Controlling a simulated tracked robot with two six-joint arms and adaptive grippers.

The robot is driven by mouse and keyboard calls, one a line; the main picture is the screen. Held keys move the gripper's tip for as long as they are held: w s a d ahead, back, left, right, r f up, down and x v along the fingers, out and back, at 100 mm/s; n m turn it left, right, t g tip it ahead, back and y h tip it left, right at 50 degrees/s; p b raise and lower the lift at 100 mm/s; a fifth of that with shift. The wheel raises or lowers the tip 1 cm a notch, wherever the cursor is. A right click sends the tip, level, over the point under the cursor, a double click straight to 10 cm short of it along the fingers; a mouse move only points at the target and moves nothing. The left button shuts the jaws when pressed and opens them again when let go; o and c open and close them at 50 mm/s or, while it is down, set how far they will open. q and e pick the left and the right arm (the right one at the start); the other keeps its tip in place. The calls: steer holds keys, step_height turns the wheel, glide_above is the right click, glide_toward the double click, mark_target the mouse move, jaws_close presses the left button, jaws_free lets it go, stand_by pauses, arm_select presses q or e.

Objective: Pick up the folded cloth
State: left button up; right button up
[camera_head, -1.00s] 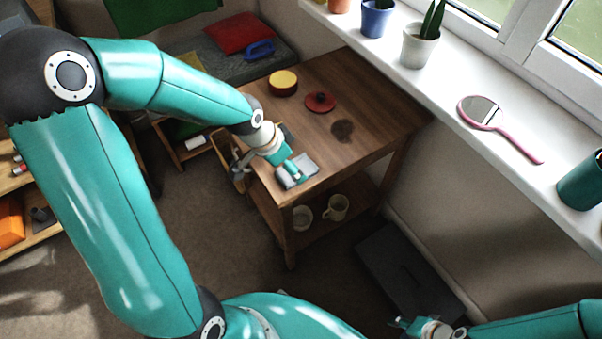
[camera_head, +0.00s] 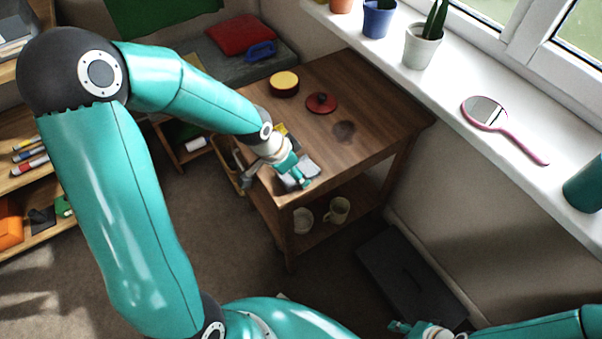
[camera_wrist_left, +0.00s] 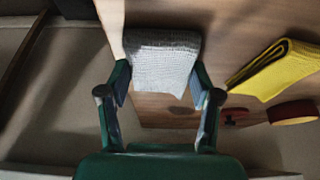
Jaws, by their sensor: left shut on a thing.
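A grey-white folded cloth (camera_head: 311,168) is at the near left end of the wooden table (camera_head: 375,105). In the left wrist view the knitted cloth (camera_wrist_left: 163,62) fills the space between my fingers. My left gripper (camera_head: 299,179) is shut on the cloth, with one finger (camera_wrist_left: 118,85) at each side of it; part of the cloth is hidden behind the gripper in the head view. I cannot tell whether the cloth is clear of the tabletop. My right gripper (camera_head: 400,327) is low at the bottom edge, far from the cloth, and too small to judge.
A yellow folded piece (camera_wrist_left: 278,68) lies beside the grey cloth. Mugs (camera_head: 337,209) stand on the lower shelf. The windowsill (camera_head: 460,75) runs along the right.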

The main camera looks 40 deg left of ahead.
arm_select(q)
steer(key=shift+r, duration=0.6)
step_height(320, 180, up, 19)
steer(key=p, duration=0.4)
steer(key=shift+f, duration=0.1)
